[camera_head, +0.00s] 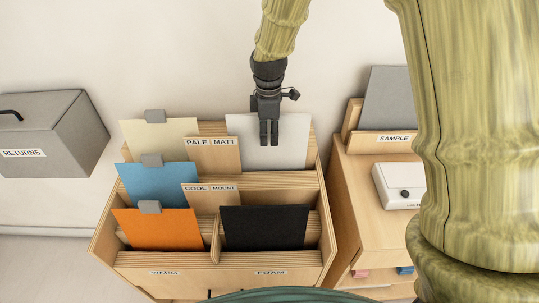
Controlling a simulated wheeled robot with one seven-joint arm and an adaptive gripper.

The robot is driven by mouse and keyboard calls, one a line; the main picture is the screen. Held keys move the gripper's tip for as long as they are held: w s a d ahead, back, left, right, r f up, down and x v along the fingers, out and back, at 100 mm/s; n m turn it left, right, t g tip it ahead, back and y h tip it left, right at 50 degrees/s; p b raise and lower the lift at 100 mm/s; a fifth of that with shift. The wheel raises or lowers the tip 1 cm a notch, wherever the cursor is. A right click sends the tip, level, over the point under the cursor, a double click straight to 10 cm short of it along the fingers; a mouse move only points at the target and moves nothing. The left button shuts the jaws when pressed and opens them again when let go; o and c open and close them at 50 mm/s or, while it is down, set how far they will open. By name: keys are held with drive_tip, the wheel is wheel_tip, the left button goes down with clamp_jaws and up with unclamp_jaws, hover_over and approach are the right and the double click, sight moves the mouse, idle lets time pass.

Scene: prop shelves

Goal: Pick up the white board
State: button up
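The white board (294,143) stands upright in the back right compartment of the wooden rack (205,259), beside the divider labelled PALE and MATT. My gripper (269,143) points down and overlaps the board's upper middle in the head view, hiding a strip of it. Its two dark fingers look close together. I cannot tell whether they touch the board or whether a board edge is between them. The board's lower edge is hidden inside the rack.
The rack also holds a cream board (160,133), a blue board (160,185), an orange board (157,229) and a black board (264,227). A grey RETURNS box (60,135) is at the left. A wooden cabinet (360,235) with a white box (397,184) stands at the right.

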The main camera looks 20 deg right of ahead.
drive_tip(key=shift+w, duration=0.1)
drive_tip(key=c, duration=0.6)
clamp_jaws()
drive_tip(key=shift+r, duration=0.1)
